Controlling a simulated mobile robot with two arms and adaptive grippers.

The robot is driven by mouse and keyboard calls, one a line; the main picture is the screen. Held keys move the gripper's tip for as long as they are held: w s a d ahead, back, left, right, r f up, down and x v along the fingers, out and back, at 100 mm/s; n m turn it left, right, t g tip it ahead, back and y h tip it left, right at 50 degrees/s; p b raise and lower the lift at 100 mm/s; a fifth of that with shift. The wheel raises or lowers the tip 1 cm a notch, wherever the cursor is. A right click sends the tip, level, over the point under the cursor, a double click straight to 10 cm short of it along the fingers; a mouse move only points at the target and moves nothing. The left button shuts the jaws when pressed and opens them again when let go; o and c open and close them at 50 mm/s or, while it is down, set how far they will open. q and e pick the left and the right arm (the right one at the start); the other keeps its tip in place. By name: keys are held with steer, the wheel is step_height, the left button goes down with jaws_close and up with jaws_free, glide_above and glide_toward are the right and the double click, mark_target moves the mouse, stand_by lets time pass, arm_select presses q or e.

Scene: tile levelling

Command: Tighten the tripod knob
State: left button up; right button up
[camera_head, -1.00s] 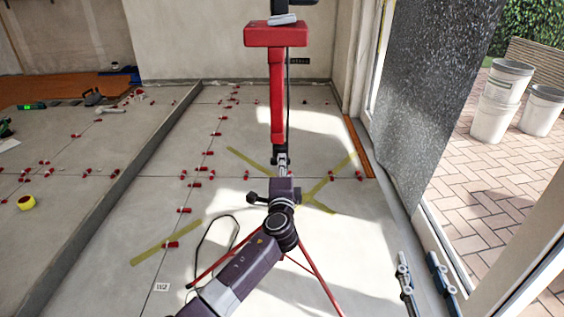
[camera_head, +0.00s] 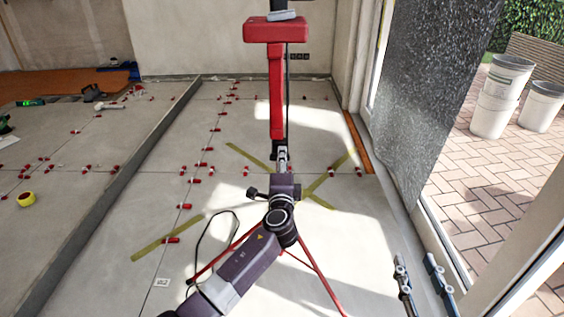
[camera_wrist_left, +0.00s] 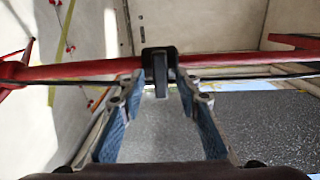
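The red tripod (camera_head: 276,95) stands upright ahead, with a red boxy head on top and thin red legs spread low. My left arm reaches up to its column. My left gripper (camera_head: 282,153) is small and partly hidden by its own wrist there. In the left wrist view, a dark knob (camera_wrist_left: 160,75) on a black collar sits on the red column, which runs across the picture. The open left fingers (camera_wrist_left: 159,82) point at it, one on each side, with gaps showing. My right gripper (camera_head: 422,275) is at the lower right, its fingers wide apart and empty.
Yellow tape (camera_head: 165,238) and several red levelling clips (camera_head: 184,206) lie on the tiles around the tripod. A raised slab edge (camera_head: 115,190) runs along the left. A black cable loop (camera_head: 205,240) hangs near my left arm. White buckets (camera_head: 494,115) stand outside, right.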

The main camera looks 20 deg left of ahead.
arm_select(q)
steer(key=shift+s, duration=0.1)
steer(key=v, duration=1.2)
